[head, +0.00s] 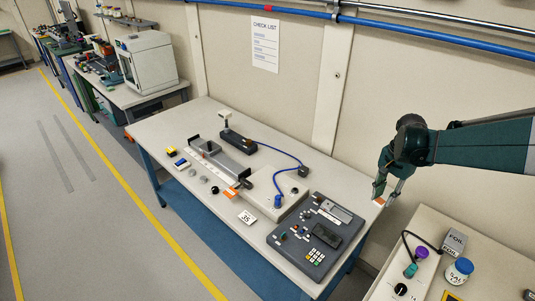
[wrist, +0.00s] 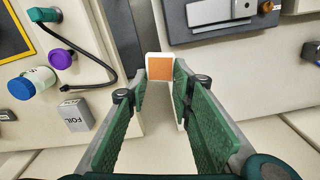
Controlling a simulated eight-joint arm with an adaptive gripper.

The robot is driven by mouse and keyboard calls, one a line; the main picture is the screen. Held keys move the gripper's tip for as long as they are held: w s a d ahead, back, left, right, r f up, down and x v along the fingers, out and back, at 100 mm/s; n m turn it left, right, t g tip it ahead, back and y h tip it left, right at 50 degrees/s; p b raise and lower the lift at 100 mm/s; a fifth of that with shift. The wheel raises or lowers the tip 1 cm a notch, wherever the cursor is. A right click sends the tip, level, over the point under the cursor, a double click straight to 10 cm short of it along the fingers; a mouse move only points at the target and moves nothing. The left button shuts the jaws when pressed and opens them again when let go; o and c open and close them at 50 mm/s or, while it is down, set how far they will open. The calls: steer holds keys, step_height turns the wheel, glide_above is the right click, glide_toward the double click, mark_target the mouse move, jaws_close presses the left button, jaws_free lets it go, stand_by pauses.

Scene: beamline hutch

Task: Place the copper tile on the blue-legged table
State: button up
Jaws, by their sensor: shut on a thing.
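The copper tile is a small orange square with a white border, seen at the fingertips in the wrist view (wrist: 160,68). In the head view the tile (head: 379,201) is small and partly covered by the fingers. My gripper (head: 385,190) is shut on it, with one green finger on each side in the wrist view (wrist: 160,85). The blue-legged table (head: 155,128) is the long pale table in the middle of the head view. My gripper and tile appear by its right end, near the gap to another table; their height is unclear.
A dark control console (head: 318,235) fills the table's near right part. A rail device (head: 215,160), a pale box with a blue cable (head: 275,195) and small parts lie left of it. The right-hand table (head: 460,225) holds a foil box (head: 454,242) and jars.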

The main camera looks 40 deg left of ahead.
steer(key=s+a+n, duration=0.2)
steer(key=s+a, duration=0.5)
steer(key=a, duration=0.3)
steer(key=s+a+n, duration=0.2)
steer(key=s+a, duration=0.4)
steer(key=a, duration=0.3)
steer(key=n, duration=0.3)
glide_above(265, 226)
step_height(265, 226, down, 4)
steer(key=shift+d+f, duration=0.1)
steer(key=shift+f, duration=0.4)
steer(key=shift+f+b, duration=0.5)
steer(key=shift+f, duration=2.65)
steer(key=shift+f, duration=0.1)
steer(key=shift+f, duration=1.75)
steer(key=shift+f+b, duration=0.15)
steer(key=shift+b, duration=0.2)
